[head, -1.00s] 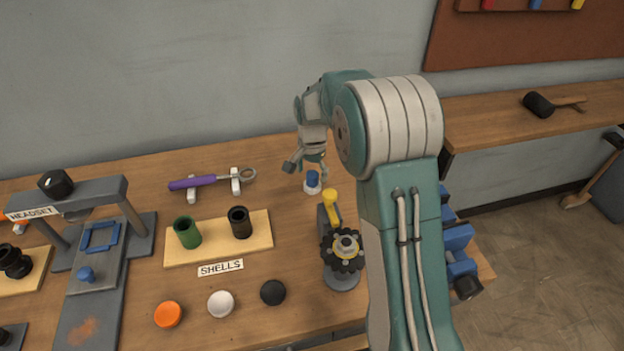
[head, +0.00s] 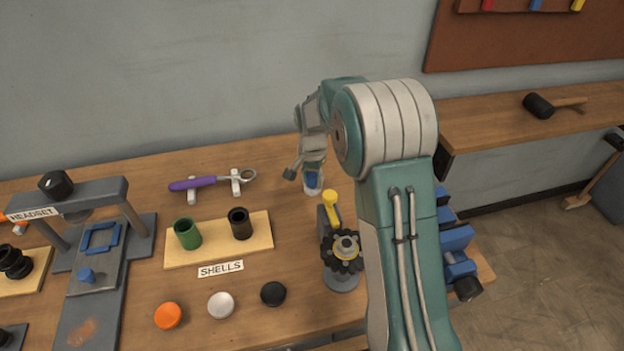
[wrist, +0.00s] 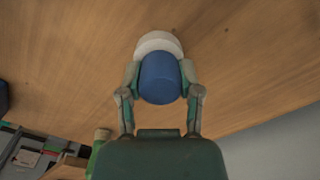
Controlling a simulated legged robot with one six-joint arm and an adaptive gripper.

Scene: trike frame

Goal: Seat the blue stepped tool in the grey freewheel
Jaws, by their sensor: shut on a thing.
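The blue stepped tool (wrist: 160,78) is between the two fingers of my gripper (wrist: 160,90) in the wrist view, which are shut on it. It stands upright at a white round base (wrist: 158,42) on the bench. In the head view the tool (head: 312,180) is partly covered by my gripper (head: 308,176). The grey freewheel (head: 346,246) is in front of my gripper, on a round grey stand, inside a black toothed ring. A yellow-topped part (head: 331,198) stands just behind it.
A board with green (head: 187,234) and black (head: 239,223) shells lies left of the freewheel. A purple-handled tool (head: 200,182) rests on white supports behind. The headset press (head: 85,195) stands at the left. Orange, white and black caps (head: 273,293) lie in front. Blue blocks (head: 456,238) are at the right.

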